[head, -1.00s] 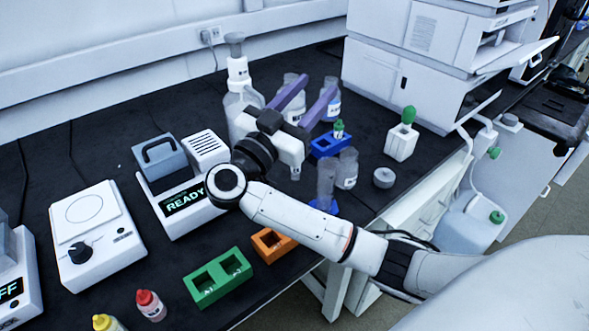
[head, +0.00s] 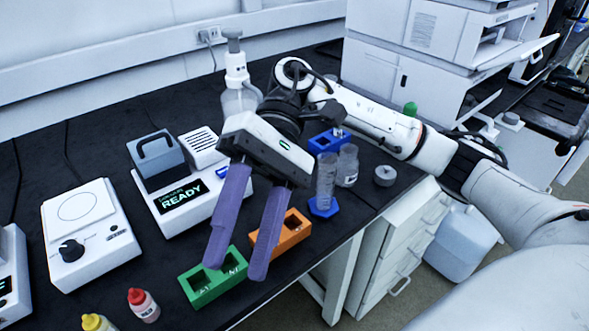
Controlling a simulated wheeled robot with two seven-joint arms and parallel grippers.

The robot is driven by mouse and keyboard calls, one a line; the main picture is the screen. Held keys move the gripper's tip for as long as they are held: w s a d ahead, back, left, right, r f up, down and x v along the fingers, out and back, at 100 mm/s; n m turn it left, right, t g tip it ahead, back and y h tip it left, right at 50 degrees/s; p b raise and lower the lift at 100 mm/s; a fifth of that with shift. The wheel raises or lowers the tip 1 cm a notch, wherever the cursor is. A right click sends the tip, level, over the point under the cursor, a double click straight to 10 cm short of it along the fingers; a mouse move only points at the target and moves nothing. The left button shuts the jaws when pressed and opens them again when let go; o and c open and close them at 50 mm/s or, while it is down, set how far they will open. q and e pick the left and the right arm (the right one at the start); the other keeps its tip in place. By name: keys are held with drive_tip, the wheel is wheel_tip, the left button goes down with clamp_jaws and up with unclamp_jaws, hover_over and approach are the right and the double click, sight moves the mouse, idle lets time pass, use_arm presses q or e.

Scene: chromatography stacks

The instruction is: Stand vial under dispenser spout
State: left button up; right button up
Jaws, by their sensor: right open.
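The dispenser (head: 237,80), a white pump head on a clear bottle, stands at the back of the bench, left of my right arm; its spout cannot be made out. A blue rack (head: 318,147) sits behind my right gripper, partly covered by my arm. Something small and pale shows in it; no green cap is visible there. Small bottles with a red cap (head: 144,305) and a yellow cap (head: 97,323) stand at the front left. My right gripper (head: 236,268) is open and empty, its purple fingers pointing down over the green rack (head: 205,293) and beside the orange rack (head: 292,238). My left gripper is out of view.
A clear cylinder on a blue foot (head: 325,180) and a clear beaker (head: 347,167) stand right of the gripper, near a grey disc (head: 385,176). A READY device (head: 178,217) and a white dial device (head: 92,235) stand left. The bench's front edge is close.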

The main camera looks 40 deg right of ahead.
drive_tip(key=w+d+f+t+h, duration=0.1)
drive_tip(key=w+d+f+t, duration=0.1)
drive_tip(key=w+d+f+m+t+h, duration=0.1)
drive_tip(key=w+d+f, duration=0.1)
drive_tip(key=w, duration=0.1)
drive_tip(key=w+d+f+t+h, duration=0.1)
drive_tip(key=w+d+f+t, duration=0.1)
drive_tip(key=w+f, duration=0.1)
drive_tip(key=shift+m+t, duration=0.3)
drive_tip(key=w+d+t+h, duration=0.1)
drive_tip(key=w+d, duration=0.1)
drive_tip(key=w+d+f+t+h, duration=0.1)
drive_tip(key=w+d, duration=0.1)
drive_tip(key=shift+d+f+b, duration=0.15)
drive_tip(key=shift+d+b, duration=0.15)
drive_tip(key=shift+d, duration=0.05)
drive_tip(key=w+d+r+m+t+h, duration=0.2)
drive_tip(key=w+d+t+h, duration=0.45)
drive_tip(key=d, duration=0.65)
drive_tip(key=shift+g+y, duration=0.65)
drive_tip(key=x, duration=0.3)
drive_tip(key=w+x, duration=0.1)
drive_tip(key=x, duration=0.3)
drive_tip(key=w+b+x, duration=0.1)
drive_tip(key=x, duration=0.3)
drive_tip(key=shift+r, duration=0.4)
clamp_jaws()
